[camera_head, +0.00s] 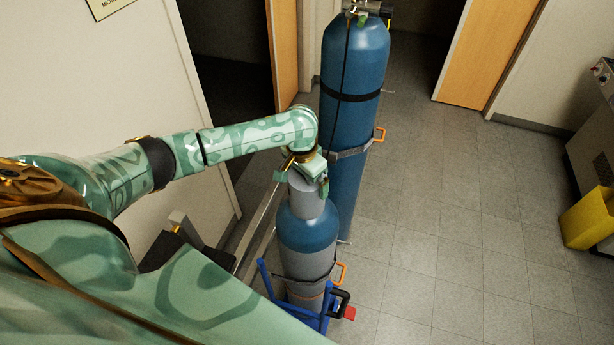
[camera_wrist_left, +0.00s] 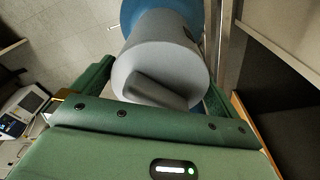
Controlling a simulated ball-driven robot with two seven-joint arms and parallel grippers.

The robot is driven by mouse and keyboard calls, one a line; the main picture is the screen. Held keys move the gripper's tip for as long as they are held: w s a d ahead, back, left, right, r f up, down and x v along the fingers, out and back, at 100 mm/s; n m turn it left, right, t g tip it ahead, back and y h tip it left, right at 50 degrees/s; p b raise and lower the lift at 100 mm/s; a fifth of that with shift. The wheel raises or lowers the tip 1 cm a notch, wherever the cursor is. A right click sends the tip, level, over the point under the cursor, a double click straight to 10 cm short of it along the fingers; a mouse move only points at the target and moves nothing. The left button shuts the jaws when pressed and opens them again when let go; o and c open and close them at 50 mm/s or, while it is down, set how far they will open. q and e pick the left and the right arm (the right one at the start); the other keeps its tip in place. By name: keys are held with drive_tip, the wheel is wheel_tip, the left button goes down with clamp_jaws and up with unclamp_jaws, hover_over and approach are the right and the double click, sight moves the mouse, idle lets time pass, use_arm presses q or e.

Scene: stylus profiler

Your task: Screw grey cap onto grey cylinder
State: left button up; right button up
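The grey cylinder (camera_head: 306,262) stands upright at the centre in the head view, with a blue shoulder and grey body. A grey cap (camera_head: 307,204) is at its top; the cap also fills the middle of the left wrist view (camera_wrist_left: 160,60), with a raised bar across its end face. My left gripper (camera_head: 303,181) is above the cap, its fingers spread on either side of it. In the left wrist view the gripper (camera_wrist_left: 158,88) has its fingers close beside the cap; whether they press on it is unclear. The joint between cap and cylinder is not clear. My right gripper is not visible.
A taller blue cylinder (camera_head: 354,125) with straps stands just behind. A blue frame (camera_head: 308,318) surrounds the grey cylinder's lower part. A wall and open doorway are at left. A yellow bin (camera_head: 587,220) stands at far right. The tiled floor (camera_head: 450,230) between is clear.

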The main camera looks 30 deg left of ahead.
use_arm(q)
drive_tip(key=m, duration=0.3)
drive_tip(key=shift+w+a+r+m, duration=0.1)
drive_tip(key=shift+w+r+m, duration=0.05)
drive_tip(key=shift+m, duration=0.15)
drive_tip(key=m, duration=0.5)
drive_tip(key=shift+g+h, duration=0.3)
drive_tip(key=shift+h, duration=0.1)
drive_tip(key=m, duration=0.5)
drive_tip(key=shift+m+g, duration=0.3)
drive_tip(key=m, duration=0.2)
drive_tip(key=shift+w+m, duration=0.1)
drive_tip(key=shift+m, duration=0.3)
drive_tip(key=m+g, duration=0.1)
drive_tip(key=m, duration=0.4)
drive_tip(key=shift+m, duration=0.4)
drive_tip(key=m, duration=0.2)
drive_tip(key=shift+m, duration=0.4)
drive_tip(key=m, duration=0.5)
drive_tip(key=shift+g+y, duration=0.3)
drive_tip(key=shift+y, duration=0.1)
drive_tip(key=o, duration=1.6)
